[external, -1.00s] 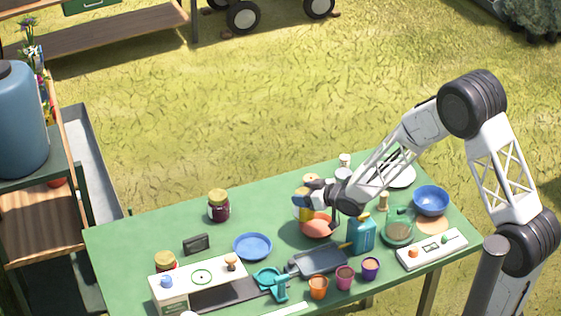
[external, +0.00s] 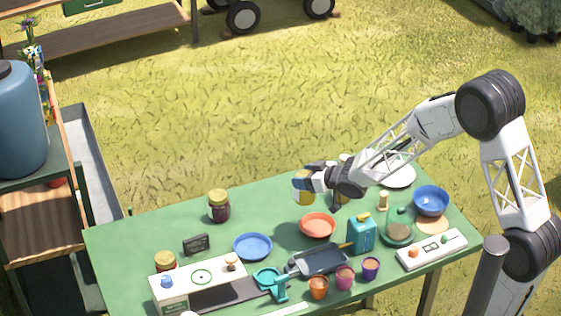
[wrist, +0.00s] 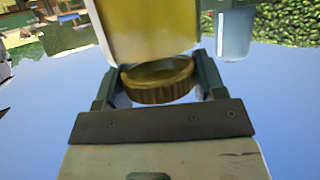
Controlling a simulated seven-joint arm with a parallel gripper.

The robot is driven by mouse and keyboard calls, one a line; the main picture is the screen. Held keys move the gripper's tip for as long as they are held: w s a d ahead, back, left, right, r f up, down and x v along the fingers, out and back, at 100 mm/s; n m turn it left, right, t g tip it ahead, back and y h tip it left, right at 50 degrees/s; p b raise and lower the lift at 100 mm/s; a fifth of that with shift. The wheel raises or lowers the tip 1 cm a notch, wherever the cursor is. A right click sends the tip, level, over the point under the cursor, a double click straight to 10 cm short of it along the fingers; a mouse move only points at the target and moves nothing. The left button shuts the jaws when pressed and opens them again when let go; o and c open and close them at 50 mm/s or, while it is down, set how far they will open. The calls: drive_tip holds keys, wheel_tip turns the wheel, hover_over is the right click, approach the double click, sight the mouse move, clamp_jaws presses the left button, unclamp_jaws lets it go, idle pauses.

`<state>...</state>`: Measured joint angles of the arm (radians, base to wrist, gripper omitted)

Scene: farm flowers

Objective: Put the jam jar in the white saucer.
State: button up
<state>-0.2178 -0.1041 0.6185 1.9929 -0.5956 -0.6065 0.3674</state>
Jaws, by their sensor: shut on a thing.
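My gripper (external: 314,183) is shut on a jar with yellow contents (external: 304,190). In the wrist view the jar's gold lid (wrist: 158,82) sits between the fingers, with the yellow body (wrist: 145,30) beyond it. The jar hangs in the air above the table. A white saucer (external: 402,177) lies at the back right of the table, partly hidden by my arm. A dark red jam jar with a gold lid (external: 219,208) stands on the left half of the table. Another gold-lidded jar (external: 165,262) is near the left front, partly hidden.
A coral saucer (external: 318,226) and a blue saucer (external: 252,247) lie on the green table (external: 140,235). A teal canister (external: 361,236), a blue bowl (external: 431,201) and several small pots stand to the right and front. The back left of the table is clear.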

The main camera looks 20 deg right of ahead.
wheel_tip(320, 180, up, 5)
drive_tip(key=shift+f, duration=0.1)
drive_tip(key=w+d+m+t+h, duration=0.1)
drive_tip(key=w+d+m+h, duration=0.25)
drive_tip(key=d, duration=0.95)
drive_tip(key=w+d+m+h, duration=0.3)
drive_tip(key=d+h, duration=0.1)
drive_tip(key=d, duration=1)
drive_tip(key=w+d+m+t+h, duration=0.1)
drive_tip(key=w+d+m+h, duration=0.25)
drive_tip(key=d, duration=0.95)
drive_tip(key=shift+h, duration=0.3)
drive_tip(key=f, duration=0.5)
drive_tip(key=shift+s+a+f, duration=0.15)
drive_tip(key=shift+s+a, duration=0.1)
drive_tip(key=shift+s, duration=0.05)
wheel_tip(320, 180, down, 6)
drive_tip(key=shift+f, duration=0.15)
drive_tip(key=shift+f, duration=1.85)
